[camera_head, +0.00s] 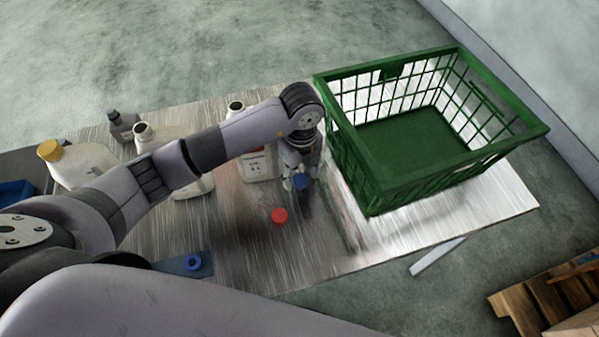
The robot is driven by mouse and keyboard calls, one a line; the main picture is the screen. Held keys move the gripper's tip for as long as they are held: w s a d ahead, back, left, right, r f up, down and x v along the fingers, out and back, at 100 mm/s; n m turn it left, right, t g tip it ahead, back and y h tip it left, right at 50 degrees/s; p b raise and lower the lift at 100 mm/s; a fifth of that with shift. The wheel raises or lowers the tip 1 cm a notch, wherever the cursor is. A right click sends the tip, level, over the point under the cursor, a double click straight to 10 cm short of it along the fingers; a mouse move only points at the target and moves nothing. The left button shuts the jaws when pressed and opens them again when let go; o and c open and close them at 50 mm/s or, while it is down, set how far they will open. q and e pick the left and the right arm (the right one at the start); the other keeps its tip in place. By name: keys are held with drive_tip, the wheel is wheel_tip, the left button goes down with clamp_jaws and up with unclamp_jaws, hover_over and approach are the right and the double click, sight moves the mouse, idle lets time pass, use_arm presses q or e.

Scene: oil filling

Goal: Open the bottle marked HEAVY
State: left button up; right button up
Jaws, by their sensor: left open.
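Several bottles stand on the table's left part. A white jug with a yellow cap (84,164) is at the far left. A small dark grey bottle (123,126) is at the back. No HEAVY marking is readable. My left gripper (300,181) points down, open, with a blue cap (301,182) at its fingertips; whether they touch is unclear. My right gripper is not in view.
A green crate (369,190), seemingly empty, stands on the right of the metal-topped table (320,262). A red cap (279,215) lies on the table in front of my gripper. A wooden pallet (545,295) is at the lower right.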

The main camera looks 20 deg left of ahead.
sight(300, 178)
use_arm(q)
wheel_tip(300, 178, up, 12)
drive_tip(key=p, duration=0.8)
drive_tip(key=shift+f, duration=0.25)
